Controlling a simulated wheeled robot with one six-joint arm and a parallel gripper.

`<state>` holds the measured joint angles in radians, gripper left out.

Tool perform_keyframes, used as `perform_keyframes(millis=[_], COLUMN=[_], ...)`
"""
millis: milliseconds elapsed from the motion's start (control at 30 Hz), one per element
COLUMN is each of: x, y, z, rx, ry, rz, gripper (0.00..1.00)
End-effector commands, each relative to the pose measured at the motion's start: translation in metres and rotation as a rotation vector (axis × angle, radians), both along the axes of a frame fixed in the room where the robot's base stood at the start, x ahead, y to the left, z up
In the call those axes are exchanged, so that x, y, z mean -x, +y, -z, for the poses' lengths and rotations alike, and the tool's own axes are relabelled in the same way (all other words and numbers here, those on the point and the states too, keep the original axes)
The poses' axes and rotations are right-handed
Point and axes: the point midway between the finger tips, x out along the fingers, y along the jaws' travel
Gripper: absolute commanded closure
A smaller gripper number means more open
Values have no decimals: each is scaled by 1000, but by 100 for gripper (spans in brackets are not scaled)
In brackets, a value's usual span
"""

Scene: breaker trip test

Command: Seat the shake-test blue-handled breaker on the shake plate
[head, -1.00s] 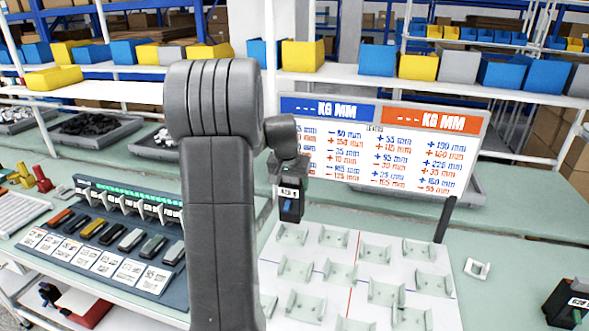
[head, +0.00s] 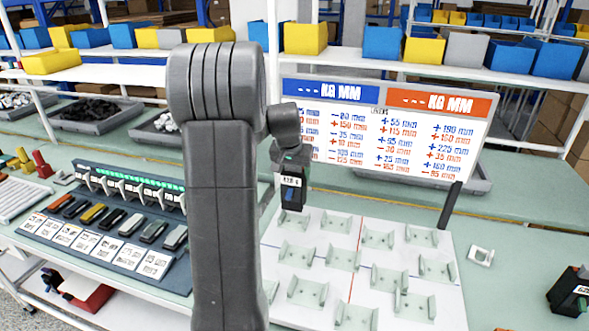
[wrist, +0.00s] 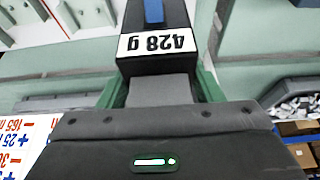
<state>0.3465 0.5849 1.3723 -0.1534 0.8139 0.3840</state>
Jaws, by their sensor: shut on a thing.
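The blue-handled breaker (head: 292,190) is a black block with a white label and a blue lever. It hangs upright over the back left of the white shake plate (head: 345,226), apart from it. In the wrist view the breaker (wrist: 152,62) shows its label reading 428 g, with the blue handle beyond. My gripper (head: 293,160) is shut on it from above; in the wrist view green jaw edges flank it. The shake plate has rows of pale green cradles, empty where I can see them. My arm hides the plate's left edge.
A sign board (head: 390,130) with blue and red headings stands behind the plate. A rack of small breakers (head: 125,215) stands left.

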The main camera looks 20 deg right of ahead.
Motion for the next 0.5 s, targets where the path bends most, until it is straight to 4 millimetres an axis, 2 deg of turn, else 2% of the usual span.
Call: perform_keyframes(millis=[33, 200, 500], x=[0, 0, 0], y=[0, 0, 0], z=[8, 24, 35], rx=[1, 1, 1], ry=[-1, -1, -2], rz=[0, 0, 0], gripper=[95, 95, 95])
